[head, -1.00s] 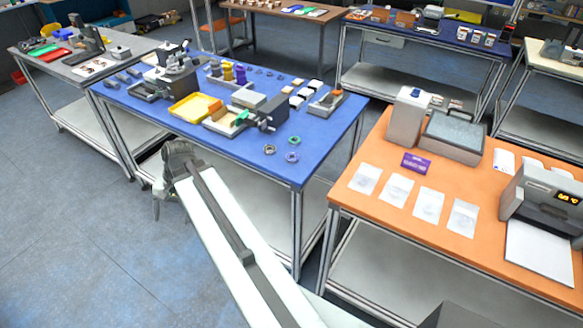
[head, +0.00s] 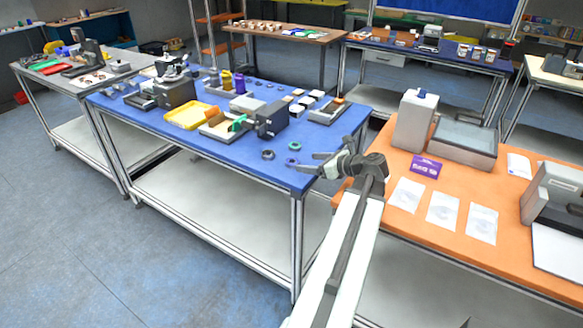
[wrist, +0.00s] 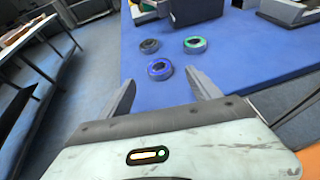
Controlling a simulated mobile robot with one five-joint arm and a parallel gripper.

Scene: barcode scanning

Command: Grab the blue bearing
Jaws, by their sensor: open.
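The blue bearing (wrist: 159,69) lies flat on the blue table near its front right corner, a dark ring with a blue band. In the head view the bearing (head: 291,162) sits just left of my gripper's tips. My gripper (head: 314,164) is open and empty at the table's corner. In the wrist view the fingers of my gripper (wrist: 165,92) are spread, and the blue bearing lies ahead of them, apart from both. A green bearing (wrist: 195,44) lies beyond it to the right. A dark bearing (wrist: 149,46) lies beyond it to the left.
The blue table (head: 225,158) also holds a yellow tray (head: 191,115) and a dark machine (head: 271,119) behind the bearings.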

